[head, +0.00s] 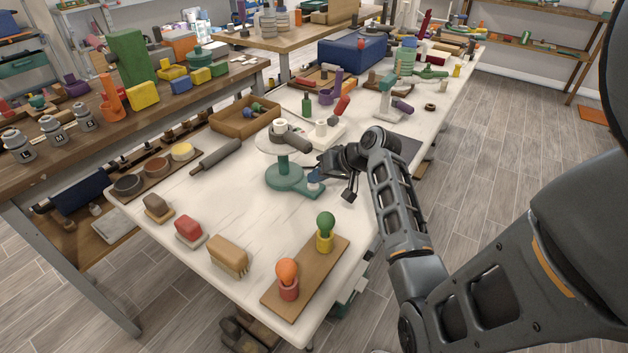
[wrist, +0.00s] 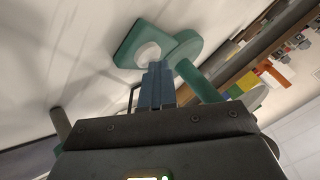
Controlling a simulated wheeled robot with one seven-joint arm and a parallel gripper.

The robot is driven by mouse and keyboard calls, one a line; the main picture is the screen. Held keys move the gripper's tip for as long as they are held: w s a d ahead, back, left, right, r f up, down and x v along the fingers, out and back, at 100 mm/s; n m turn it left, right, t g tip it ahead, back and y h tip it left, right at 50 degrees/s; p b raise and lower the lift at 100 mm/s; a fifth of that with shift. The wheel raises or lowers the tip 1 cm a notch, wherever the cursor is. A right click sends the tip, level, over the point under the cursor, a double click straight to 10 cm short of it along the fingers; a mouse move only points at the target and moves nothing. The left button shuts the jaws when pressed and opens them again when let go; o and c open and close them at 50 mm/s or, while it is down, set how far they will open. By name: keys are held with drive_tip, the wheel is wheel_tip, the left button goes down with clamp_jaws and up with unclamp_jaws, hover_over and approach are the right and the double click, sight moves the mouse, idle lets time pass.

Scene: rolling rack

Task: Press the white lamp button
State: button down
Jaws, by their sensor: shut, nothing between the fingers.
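The green lamp (head: 284,178) stands on the white table, with a round base, a short stem and a wide pale shade (head: 276,145). A flat green plate (wrist: 128,46) sticks out from its base and carries the round white button (wrist: 148,51). In the head view the button is mostly hidden behind my fingertips. My gripper (head: 314,176) is shut and empty, beside the lamp stem. In the wrist view its blue fingertips (wrist: 158,68) overlap the lower edge of the button; I cannot tell whether they touch it.
A wooden tray (head: 220,126) and a grey roller (head: 216,156) lie left of the lamp. A board with orange and green bulbs (head: 326,262) is at the near edge. Several brushes and blocks line the left edge. The table between these is clear.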

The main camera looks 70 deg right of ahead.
sight(317, 185)
drive_tip(key=shift+s+a, duration=0.1)
drive_tip(key=shift+a, duration=0.05)
wheel_tip(317, 185, up, 6)
drive_tip(key=p, duration=0.6)
drive_tip(key=shift+r, duration=0.2)
